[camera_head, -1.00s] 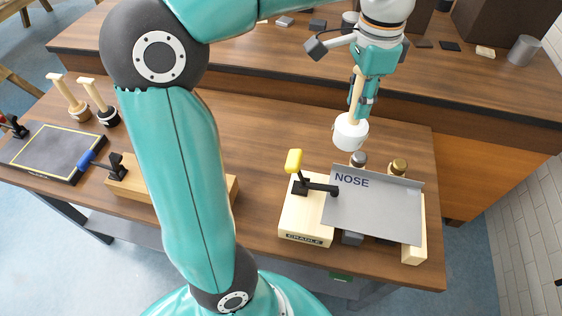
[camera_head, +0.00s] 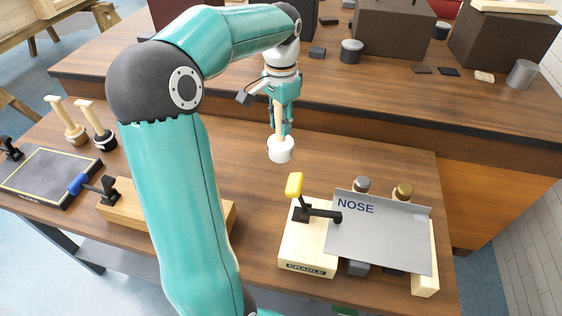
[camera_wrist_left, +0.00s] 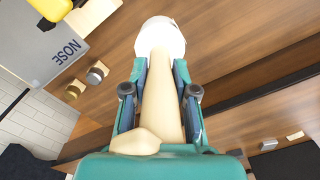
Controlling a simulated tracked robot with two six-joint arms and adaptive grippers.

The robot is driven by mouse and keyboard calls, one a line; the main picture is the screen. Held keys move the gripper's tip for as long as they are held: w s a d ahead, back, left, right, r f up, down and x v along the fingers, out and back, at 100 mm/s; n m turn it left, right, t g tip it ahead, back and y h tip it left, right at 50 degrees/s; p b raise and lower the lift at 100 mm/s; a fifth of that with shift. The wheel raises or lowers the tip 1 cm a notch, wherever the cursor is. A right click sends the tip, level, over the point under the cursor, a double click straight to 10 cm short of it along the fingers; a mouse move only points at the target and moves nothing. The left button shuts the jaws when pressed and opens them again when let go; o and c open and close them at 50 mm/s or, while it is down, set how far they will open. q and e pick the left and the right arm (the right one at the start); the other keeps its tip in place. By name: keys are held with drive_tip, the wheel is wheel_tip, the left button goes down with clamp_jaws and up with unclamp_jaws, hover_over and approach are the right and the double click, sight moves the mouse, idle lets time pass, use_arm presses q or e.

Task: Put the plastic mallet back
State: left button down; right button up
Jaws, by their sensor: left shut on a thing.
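The plastic mallet (camera_head: 281,150) has a white head and a pale wooden handle. My left gripper (camera_head: 281,120) is shut on the handle, and the white head hangs below the fingers, over the wooden bench top (camera_head: 330,160). In the left wrist view the handle runs between the two fingers (camera_wrist_left: 160,95), with the white head (camera_wrist_left: 161,36) beyond them. I cannot tell whether the head touches the bench. My right gripper is not in view.
A cradle block (camera_head: 307,238) with a yellow-handled clamp (camera_head: 295,185) holds a grey NOSE sheet (camera_head: 380,228). Two other upright mallets (camera_head: 69,122) (camera_head: 97,124) stand at the left beside a dark mat (camera_head: 45,175). A raised rear counter (camera_head: 400,100) holds dark blocks. Bench around the held mallet is clear.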

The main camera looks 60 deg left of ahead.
sight(281, 158)
use_arm(q)
wheel_tip(281, 158, down, 12)
drive_tip(key=shift+f, duration=0.1)
idle(0.4)
drive_tip(key=shift+f, duration=0.15)
drive_tip(key=c, duration=0.9)
unclamp_jaws()
wheel_tip(281, 158, up, 12)
drive_tip(key=shift+r, duration=0.15)
drive_tip(key=shift+r, duration=0.1)
